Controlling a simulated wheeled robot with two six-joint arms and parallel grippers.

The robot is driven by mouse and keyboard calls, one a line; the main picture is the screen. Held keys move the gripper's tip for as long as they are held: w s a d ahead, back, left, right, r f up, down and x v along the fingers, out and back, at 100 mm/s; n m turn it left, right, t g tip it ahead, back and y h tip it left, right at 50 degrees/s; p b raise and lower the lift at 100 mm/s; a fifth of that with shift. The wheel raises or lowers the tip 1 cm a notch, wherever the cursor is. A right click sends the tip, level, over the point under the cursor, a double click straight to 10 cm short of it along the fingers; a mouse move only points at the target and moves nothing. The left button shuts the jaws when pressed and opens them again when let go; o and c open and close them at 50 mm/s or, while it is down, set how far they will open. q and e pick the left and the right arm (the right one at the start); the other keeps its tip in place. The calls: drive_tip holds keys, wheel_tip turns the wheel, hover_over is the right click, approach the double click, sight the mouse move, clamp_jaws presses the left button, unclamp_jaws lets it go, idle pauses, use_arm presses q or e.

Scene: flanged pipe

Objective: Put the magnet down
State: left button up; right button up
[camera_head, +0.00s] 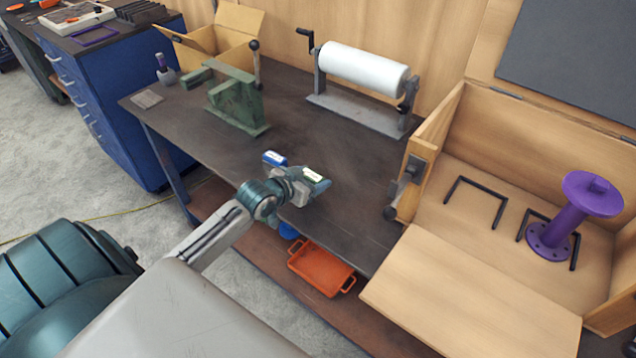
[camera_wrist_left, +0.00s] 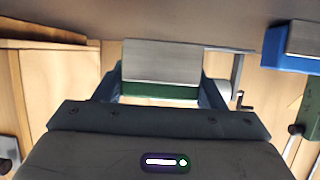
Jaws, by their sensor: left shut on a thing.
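My left gripper (camera_head: 302,188) is over the front part of the dark workbench (camera_head: 345,215). It is shut on the magnet, a small green block (camera_head: 318,180) with a pale face. In the left wrist view the magnet (camera_wrist_left: 160,62) sits between the two fingers, silver above and green below. I cannot tell whether it touches the bench top. A similar blue block (camera_head: 275,158) lies on the bench just beyond the gripper; it also shows at the upper right of the left wrist view (camera_wrist_left: 290,62). My right gripper is not in view.
A green vise (camera_head: 238,105) stands left and a roll of white film (camera_head: 362,70) on a stand at the back. An open wooden crate at right holds a purple flanged pipe (camera_head: 572,215). An orange tray (camera_head: 322,268) lies below the bench. Bench right of the gripper is clear.

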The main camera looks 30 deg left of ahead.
use_arm(q)
drive_tip(key=shift+w+d+r, duration=0.1)
drive_tip(key=shift+w, duration=0.15)
drive_tip(key=shift+w+d+f+p, duration=0.2)
drive_tip(key=shift+w+f+p, duration=0.2)
drive_tip(key=shift+f, duration=0.15)
drive_tip(key=shift+w+d+f+p, duration=0.25)
drive_tip(key=shift+f+p, duration=0.1)
drive_tip(key=shift+f, duration=0.2)
drive_tip(key=shift+f+p, duration=0.3)
drive_tip(key=shift+f, duration=0.25)
drive_tip(key=shift+a, duration=0.1)
drive_tip(key=shift+f, duration=0.1)
drive_tip(key=shift+f, duration=0.15)
drive_tip(key=o, duration=1.3)
drive_tip(key=shift+s, duration=0.1)
drive_tip(key=shift+c, duration=0.2)
